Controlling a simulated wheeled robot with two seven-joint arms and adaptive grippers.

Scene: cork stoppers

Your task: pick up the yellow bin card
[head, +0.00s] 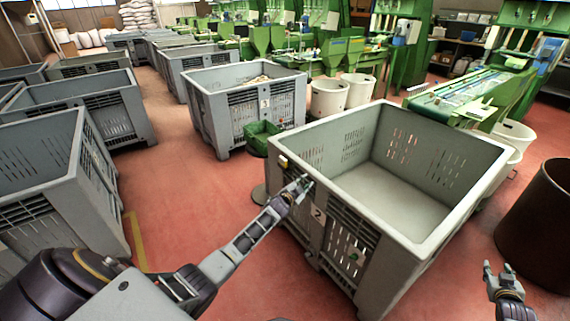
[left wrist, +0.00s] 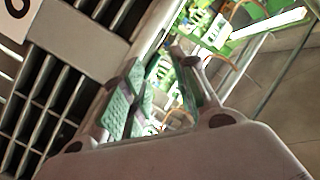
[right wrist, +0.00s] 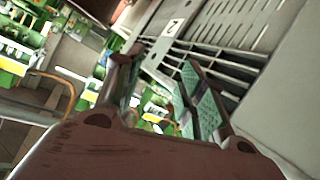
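A small yellow card (head: 283,161) shows at the upper corner of the large grey bin (head: 432,252) marked 2. It is too small to read, and I cannot make it out in either wrist view. My left gripper (head: 304,184) is beside that bin's near wall, just below its rim, to the right of and lower than the card. Its fingers are apart with nothing between them, as the left wrist view (left wrist: 157,62) shows. My right gripper (head: 496,270) is far to the right, away from the bin. It is open and empty in the right wrist view (right wrist: 162,62).
A brown barrel (head: 538,228) stands at the right. Red floor is clear left of the bin.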

